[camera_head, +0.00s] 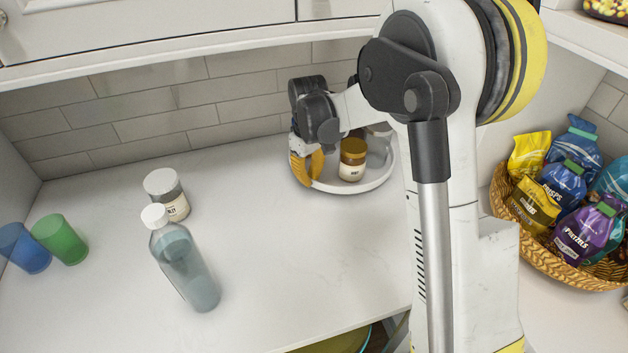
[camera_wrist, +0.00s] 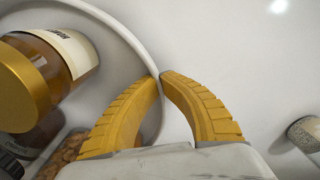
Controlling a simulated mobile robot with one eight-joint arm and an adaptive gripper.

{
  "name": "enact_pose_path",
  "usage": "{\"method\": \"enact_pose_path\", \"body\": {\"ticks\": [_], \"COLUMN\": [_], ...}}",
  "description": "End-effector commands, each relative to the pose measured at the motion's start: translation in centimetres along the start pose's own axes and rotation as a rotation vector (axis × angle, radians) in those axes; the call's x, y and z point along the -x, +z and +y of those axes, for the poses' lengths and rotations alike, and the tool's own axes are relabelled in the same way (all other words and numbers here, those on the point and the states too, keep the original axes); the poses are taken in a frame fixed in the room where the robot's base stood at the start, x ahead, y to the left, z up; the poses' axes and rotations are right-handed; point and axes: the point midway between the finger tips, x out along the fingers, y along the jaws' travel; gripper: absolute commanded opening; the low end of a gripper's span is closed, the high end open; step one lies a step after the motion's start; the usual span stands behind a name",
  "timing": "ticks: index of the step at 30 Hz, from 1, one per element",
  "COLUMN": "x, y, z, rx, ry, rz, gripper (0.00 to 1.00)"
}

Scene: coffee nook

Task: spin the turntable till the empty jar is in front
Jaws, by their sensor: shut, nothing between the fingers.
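The turntable (camera_head: 374,184) is a white round tray with a raised rim, at the back of the counter. A gold-lidded amber jar (camera_head: 353,160) stands near its front; in the wrist view the jar (camera_wrist: 65,50) is at upper left with a cream label. A pale, clear-looking jar (camera_head: 379,146) stands behind it to the right, partly hidden by my arm; I cannot tell its contents. My gripper (camera_head: 310,183) is at the tray's left side. In the wrist view its yellow fingertips (camera_wrist: 160,76) meet at the tray's rim (camera_wrist: 137,38), with nothing held.
A clear bottle (camera_head: 186,266) and a white-lidded jar (camera_head: 172,194) stand on the counter to the left. Blue (camera_head: 24,249) and green (camera_head: 61,240) cups are farther left. A snack basket (camera_head: 570,269) is at right. Counter between bottle and turntable is clear.

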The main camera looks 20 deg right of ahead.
Motion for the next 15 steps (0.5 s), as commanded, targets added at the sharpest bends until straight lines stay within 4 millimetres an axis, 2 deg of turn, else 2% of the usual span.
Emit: {"method": "enact_pose_path", "body": {"ticks": [15], "x": [0.0], "y": [-4.0], "z": [0.1], "rx": [-0.259], "ry": [0.002], "rz": [-0.001], "gripper": [0.0]}}
